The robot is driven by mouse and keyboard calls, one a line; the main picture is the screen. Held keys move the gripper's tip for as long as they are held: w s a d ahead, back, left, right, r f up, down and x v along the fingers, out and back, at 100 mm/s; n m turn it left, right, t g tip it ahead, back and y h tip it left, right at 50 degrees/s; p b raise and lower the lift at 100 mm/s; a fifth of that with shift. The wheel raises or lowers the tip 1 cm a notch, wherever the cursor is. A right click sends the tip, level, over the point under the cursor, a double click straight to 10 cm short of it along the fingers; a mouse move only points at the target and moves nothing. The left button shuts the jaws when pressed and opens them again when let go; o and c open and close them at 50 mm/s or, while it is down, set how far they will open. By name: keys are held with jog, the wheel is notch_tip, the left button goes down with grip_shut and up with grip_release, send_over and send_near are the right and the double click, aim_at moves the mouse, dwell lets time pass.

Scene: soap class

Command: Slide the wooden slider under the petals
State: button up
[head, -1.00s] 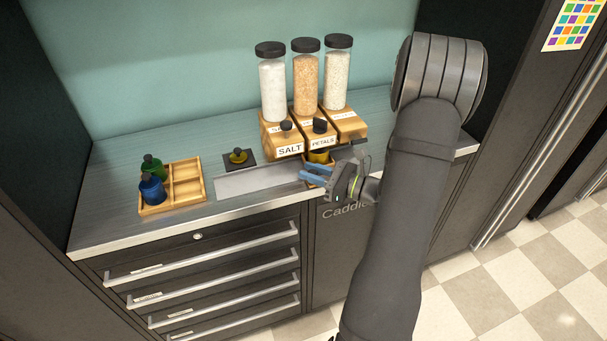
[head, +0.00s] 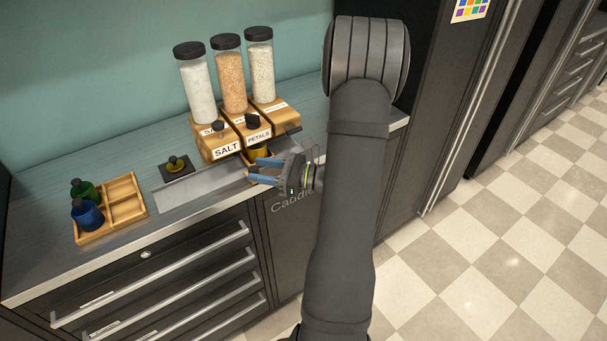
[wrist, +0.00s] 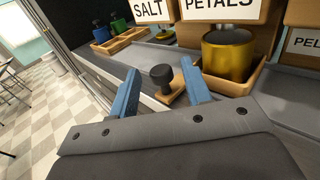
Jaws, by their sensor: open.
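The wooden slider (wrist: 246,80) is a small wooden tray with a dark knob (wrist: 163,80) on a wooden tab at its near end. A gold cup (wrist: 228,60) sits in the tray, below the PETALS label (wrist: 220,4) in the wrist view. In the head view the yellow cup (head: 259,150) shows under the petals dispenser (head: 258,135). My gripper (head: 259,171) is at the counter's front edge beside the slider. In the wrist view its blue fingers (wrist: 160,75) are apart, with the knob between them. I cannot tell whether they touch it.
The SALT dispenser (head: 226,149) stands left of petals, and another dispenser stands right. A grey channel (head: 195,184) runs left along the counter.

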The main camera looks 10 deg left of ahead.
jog(key=d, duration=1.5)
jog(key=s+d+r, duration=0.2)
jog(key=d+r, duration=0.3)
jog(key=shift+s+d, duration=0.15)
jog(key=shift+s, duration=0.2)
dwell(0.7)
jog(key=shift+f, duration=0.1)
jog(key=w+a+f, duration=0.2)
jog(key=a+f, duration=0.1)
jog(key=f, duration=0.1)
jog(key=shift+w+f, duration=0.35)
jog(key=shift+f, duration=0.05)
jog(key=shift+d, duration=0.1)
dwell(0.5)
